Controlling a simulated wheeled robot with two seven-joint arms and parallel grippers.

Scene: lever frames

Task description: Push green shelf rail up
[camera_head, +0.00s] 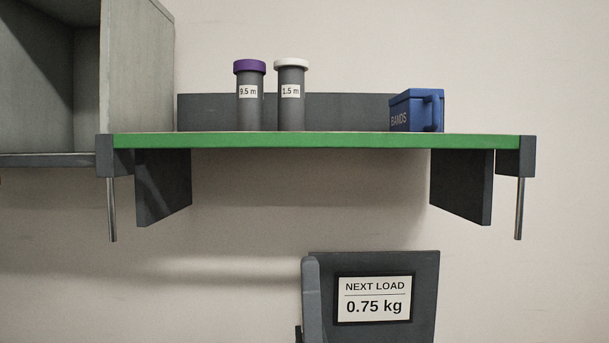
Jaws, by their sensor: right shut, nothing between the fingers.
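The green shelf rail (300,142) runs along the front edge of a wall shelf and looks nearly level. A dark end block sits at its left end (105,156) and another at its right end (527,156). A thin metal rod hangs below each block. My left gripper is not in view.
A purple-capped tube (250,112), a white-capped tube (291,112) and a blue box (415,112) stand on the shelf. Dark brackets (163,188) are beneath it. A sign board (425,270) reads 0.75 kg. A grey cabinet (138,65) adjoins at left.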

